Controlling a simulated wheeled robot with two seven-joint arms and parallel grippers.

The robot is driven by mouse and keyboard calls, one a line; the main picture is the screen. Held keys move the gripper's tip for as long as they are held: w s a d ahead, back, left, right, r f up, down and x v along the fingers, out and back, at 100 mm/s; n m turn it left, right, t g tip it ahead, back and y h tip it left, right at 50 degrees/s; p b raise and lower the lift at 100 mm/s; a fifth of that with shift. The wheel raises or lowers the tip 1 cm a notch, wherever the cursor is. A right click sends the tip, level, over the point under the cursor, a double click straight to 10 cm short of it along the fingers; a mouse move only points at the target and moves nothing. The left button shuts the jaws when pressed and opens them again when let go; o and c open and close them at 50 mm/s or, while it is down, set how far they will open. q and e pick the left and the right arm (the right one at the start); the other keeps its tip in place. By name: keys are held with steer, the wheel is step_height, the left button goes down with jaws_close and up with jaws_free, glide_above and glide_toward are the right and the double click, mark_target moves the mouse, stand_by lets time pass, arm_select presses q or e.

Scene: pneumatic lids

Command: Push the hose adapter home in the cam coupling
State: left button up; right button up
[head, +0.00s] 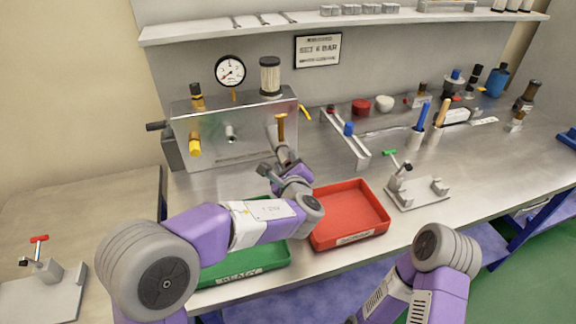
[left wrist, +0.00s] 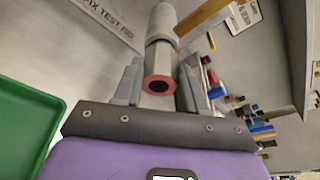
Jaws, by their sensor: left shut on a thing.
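My left gripper (head: 279,167) is in front of the metal test panel, shut on the hose adapter. In the left wrist view the adapter (left wrist: 158,84) sits between the two fingers, its near end showing a red ring around a dark hole. Beyond it, in line, is a pale grey cylinder (left wrist: 163,22), which looks like the cam coupling. In the head view the coupling (head: 274,132) is at the panel's right end, with an orange-brown lever standing up and a yellow lever to its right. I cannot tell how deep the adapter sits. My right gripper is out of view.
A clamp stand (head: 418,192) is right of the red tray. The panel (head: 205,105) carries a gauge (head: 230,70) and a filter (head: 270,76). Bench space between the panel and trays is narrow.

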arm_select(q)
steer(key=shift+w+a, duration=0.2)
steer(key=shift+w, duration=0.35)
steer(key=o, duration=1.3)
steer(key=shift+b+v, duration=0.45)
steer(key=shift+v, duration=0.8)
steer(key=b+v, duration=0.1)
steer(key=v, duration=0.3)
steer(key=shift+s, duration=0.25)
steer(key=shift+s+d+r, duration=0.1)
